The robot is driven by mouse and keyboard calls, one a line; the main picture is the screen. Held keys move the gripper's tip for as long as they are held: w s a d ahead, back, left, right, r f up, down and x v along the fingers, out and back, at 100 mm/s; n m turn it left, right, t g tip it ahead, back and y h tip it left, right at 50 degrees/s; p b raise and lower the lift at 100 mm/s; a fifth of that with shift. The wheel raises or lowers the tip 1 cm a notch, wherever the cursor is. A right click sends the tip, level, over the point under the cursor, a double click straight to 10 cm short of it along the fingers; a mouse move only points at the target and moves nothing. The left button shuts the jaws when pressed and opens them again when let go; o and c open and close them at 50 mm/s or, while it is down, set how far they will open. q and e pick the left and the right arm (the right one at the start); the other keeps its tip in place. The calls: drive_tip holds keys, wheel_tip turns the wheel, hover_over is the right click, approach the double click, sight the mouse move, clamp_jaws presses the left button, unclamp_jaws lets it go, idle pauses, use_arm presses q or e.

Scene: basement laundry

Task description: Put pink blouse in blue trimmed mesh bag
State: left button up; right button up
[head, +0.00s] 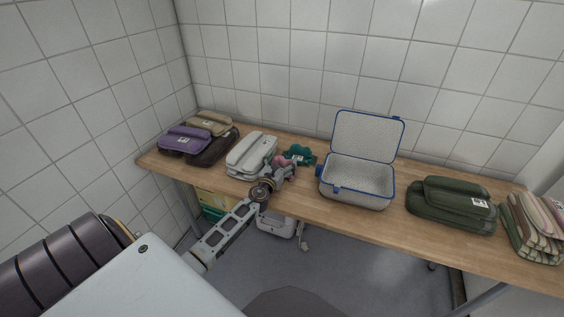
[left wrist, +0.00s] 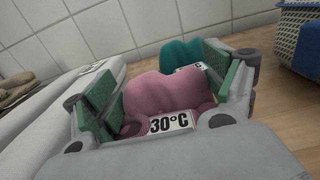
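The pink blouse (left wrist: 165,100) is a soft folded bundle with a white 30°C label. In the head view only a bit of the pink blouse (head: 289,169) shows, on the tabletop behind my gripper. My left gripper (head: 280,171) is open around it, with one green-padded finger on each side in the left wrist view (left wrist: 165,85). I cannot tell whether the pads touch the cloth. The blue-trimmed mesh bag (head: 327,185) stands on the table to the right, lid raised, its inside looking empty. My right gripper is not in view.
A teal folded garment (head: 299,154) lies just behind the blouse. A pale grey folded pile (head: 251,154) is close on the left. Purple (head: 185,140) and beige (head: 209,123) items lie further left. Dark green (head: 452,205) and striped (head: 534,228) piles are right of the bag. Tiled walls border the table.

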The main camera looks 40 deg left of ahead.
use_arm(q)
drive_tip(key=shift+o, duration=1.1)
drive_tip(key=shift+r, duration=0.1)
